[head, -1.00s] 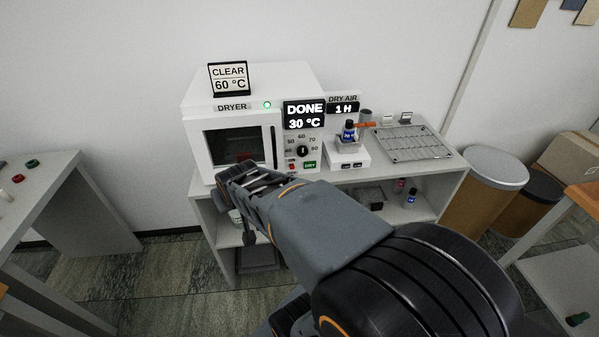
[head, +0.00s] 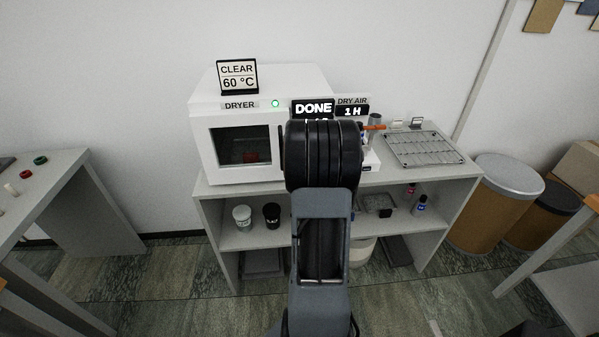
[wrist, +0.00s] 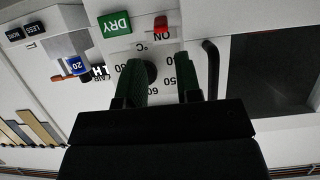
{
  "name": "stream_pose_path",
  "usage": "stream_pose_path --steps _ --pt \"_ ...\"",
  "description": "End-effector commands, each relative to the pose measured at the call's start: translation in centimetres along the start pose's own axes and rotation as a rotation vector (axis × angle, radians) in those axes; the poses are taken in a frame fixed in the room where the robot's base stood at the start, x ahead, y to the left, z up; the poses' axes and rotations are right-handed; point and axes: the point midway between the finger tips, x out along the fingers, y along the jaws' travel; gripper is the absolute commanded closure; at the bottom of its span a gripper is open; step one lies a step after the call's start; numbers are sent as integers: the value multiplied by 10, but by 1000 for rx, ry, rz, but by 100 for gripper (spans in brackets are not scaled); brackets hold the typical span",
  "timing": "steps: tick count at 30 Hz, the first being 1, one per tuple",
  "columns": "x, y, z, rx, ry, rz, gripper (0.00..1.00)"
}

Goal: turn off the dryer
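The white dryer (head: 330,80) stands on the shelf unit, with a lit green lamp (head: 275,104) and a display (head: 313,108) reading DONE. My arm hides its control panel in the head view. In the upside-down wrist view, the panel shows a red switch (wrist: 161,22) beside ON lettering, a green DRY label (wrist: 114,24) and a black dial knob (wrist: 151,73). My gripper (wrist: 160,66) is open and empty, facing the panel. The knob shows between its fingers, close to the left one; I cannot tell whether they touch. The red switch lies beyond the fingertips.
The dryer's black door handle (wrist: 211,65) is right of the fingers in the wrist view. A blue-labelled bottle (wrist: 77,66) and two dark buttons are at left. A wire rack (head: 425,148) lies on the shelf top. Cups (head: 242,216) stand below.

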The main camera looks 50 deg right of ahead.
Motion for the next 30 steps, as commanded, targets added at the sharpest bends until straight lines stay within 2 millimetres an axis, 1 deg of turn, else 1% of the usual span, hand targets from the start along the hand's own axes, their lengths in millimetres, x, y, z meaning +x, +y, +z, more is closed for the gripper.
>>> stream_pose_path --steps 1,6,9,13,19,29,30 --pt "10 0 -1 0 -3 -1 68" --pt "40 -1 -1 1 -2 -1 68" --pt "55 -1 0 1 -2 -1 68" --pt "69 0 -1 0 0 -1 68" --pt "79 -1 0 0 0 -1 68" --pt "81 0 0 0 0 0 68" --pt "81 0 0 0 0 0 72"
